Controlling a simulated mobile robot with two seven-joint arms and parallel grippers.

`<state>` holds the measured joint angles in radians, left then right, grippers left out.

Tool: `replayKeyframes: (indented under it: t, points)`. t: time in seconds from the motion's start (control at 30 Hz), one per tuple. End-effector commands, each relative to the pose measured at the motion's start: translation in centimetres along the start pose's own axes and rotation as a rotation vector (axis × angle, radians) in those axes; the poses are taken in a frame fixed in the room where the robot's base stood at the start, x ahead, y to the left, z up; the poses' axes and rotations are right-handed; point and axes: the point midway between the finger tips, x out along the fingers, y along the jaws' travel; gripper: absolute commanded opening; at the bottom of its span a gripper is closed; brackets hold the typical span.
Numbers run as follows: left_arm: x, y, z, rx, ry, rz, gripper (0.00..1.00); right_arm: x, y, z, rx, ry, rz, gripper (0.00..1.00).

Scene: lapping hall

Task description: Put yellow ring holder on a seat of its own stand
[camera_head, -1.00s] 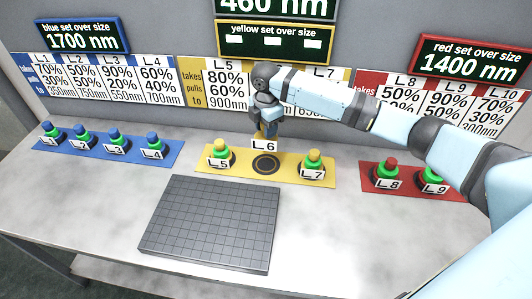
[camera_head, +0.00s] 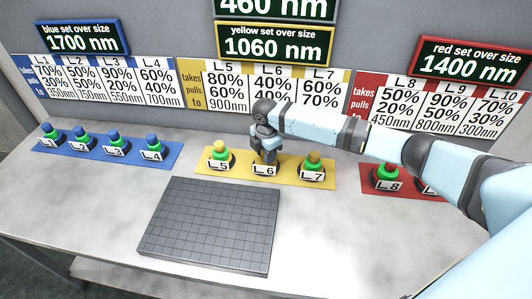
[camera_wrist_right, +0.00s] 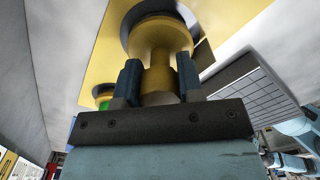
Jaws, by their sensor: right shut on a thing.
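The yellow ring holder (camera_wrist_right: 158,42), labelled L6, is held upright by its stem in my right gripper (camera_head: 265,150). In the right wrist view, the two dark blue fingers of that gripper (camera_wrist_right: 159,80) are closed on the stem. The yellow stand (camera_head: 287,176) lies under it, and the holder is over the middle seat, between L5 (camera_head: 219,158) and L7 (camera_head: 313,167). The holder now covers that seat in the head view; the dark seat ring shows behind it in the wrist view. Whether it touches the seat is unclear. My left gripper is not in view.
A blue stand (camera_head: 70,152) with several labelled holders is at the left. A red stand (camera_head: 368,185) with red holders is at the right, partly behind my right arm. A dark gridded plate (camera_head: 208,222) lies in front. Signs line the back wall.

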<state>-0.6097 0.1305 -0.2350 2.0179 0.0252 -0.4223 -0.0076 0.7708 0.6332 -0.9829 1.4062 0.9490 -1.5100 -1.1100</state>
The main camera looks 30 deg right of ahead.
Motion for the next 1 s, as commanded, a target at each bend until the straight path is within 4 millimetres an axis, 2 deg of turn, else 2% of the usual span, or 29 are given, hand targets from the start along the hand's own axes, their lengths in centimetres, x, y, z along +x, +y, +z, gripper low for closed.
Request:
replayKeyframes:
  t: [0.07,0.1,0.2,0.57,0.67,1.0]
  points:
    - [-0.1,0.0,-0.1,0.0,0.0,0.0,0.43,0.2,0.0,0.0,0.0,0.0,0.0,0.0]
    - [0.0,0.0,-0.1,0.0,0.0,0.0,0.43,0.2,0.0,0.0,0.0,0.0,0.0,0.39]
    - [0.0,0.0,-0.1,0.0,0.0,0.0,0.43,0.2,0.0,0.0,0.0,0.0,0.0,0.6]
    - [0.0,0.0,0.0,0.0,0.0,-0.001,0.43,-0.4,0.0,0.0,0.0,0.0,0.001,0.6]
    - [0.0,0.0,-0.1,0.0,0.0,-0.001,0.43,-1.8,0.1,0.0,0.0,0.001,0.002,0.6]
    - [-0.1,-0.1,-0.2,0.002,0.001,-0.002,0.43,-9.0,0.1,0.0,0.0,0.001,0.003,0.6]
